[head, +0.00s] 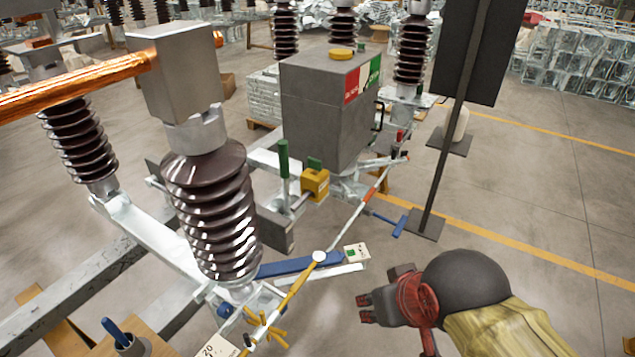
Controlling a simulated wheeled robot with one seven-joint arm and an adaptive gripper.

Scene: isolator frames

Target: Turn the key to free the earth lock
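A yellow lock box (315,184) sits on the metal frame, below the grey drive cabinet (325,110). A small green piece stands on top of it; I cannot make out whether this is the key. An upright green handle (283,160) stands just left of the box. A blue lever (300,264) lies lower on the frame, by a small white tag with a green mark (356,254). My gripper (366,302) is at the lower right, pointing left, apart from the lock box and touching nothing that I can see. Its finger gap is unclear.
A brown ribbed insulator (210,210) stands left of the lock box. A red-and-white rod (365,205) slants up to the right. A dark panel on a post (446,150) stands right of the cabinet. Bare floor (540,215) lies to the right.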

